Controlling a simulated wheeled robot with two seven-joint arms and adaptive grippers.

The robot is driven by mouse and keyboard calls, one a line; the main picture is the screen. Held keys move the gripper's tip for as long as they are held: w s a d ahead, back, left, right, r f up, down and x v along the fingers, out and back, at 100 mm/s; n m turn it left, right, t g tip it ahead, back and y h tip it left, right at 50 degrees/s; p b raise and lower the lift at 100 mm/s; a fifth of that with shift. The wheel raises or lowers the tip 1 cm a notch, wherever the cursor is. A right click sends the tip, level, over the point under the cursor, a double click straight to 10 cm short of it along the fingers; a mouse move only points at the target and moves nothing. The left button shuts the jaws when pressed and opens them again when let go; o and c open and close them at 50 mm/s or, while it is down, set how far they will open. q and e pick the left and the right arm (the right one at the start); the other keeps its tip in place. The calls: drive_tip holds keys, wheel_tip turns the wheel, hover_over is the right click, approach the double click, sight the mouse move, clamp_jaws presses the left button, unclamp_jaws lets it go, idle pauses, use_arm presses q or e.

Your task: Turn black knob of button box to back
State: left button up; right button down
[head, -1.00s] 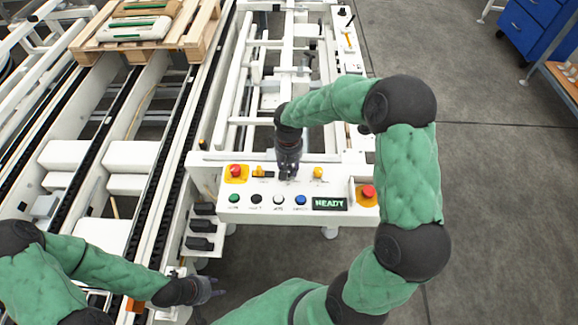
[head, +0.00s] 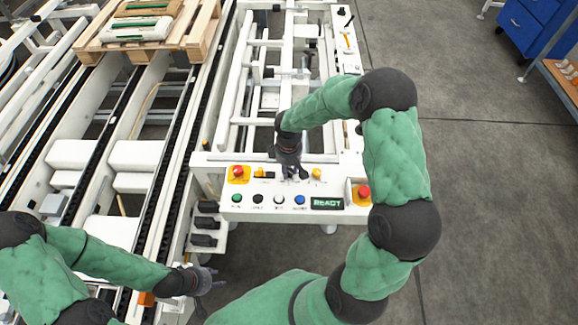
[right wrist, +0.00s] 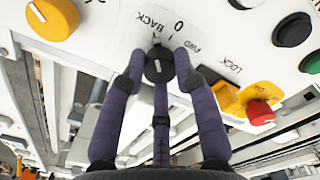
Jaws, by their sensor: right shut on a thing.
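The white button box (head: 325,207) stands in the middle of the head view. Its black knob (right wrist: 158,66) shows in the right wrist view, below the printed labels BACK, 0 and FWD; I cannot tell surely which label it points at. My right gripper (right wrist: 160,68) is shut on the knob, its dark fingers around it. In the head view the right gripper (head: 291,174) reaches down onto the box top and hides the knob. My left gripper (head: 212,279) hangs at the lower left, apart from the box, empty with its fingers apart.
A red emergency button (head: 238,172) and another red button (head: 363,192) sit on the box. A yellow knob (head: 316,174), several coloured push buttons and a READY display (head: 327,203) are close by. A conveyor (head: 160,140) runs along the left; open floor (head: 490,220) lies right.

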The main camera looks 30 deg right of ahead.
drive_tip(key=shift+w+r+n, duration=0.1)
drive_tip(key=shift+w+n, duration=0.1)
drive_tip(key=shift+n, duration=0.1)
drive_tip(key=c, duration=0.9)
unclamp_jaws()
drive_tip(key=shift+a, duration=0.15)
drive_tip(key=shift+c, duration=0.2)
drive_tip(key=shift+s, duration=0.1)
wheel_tip(320, 180, up, 12)
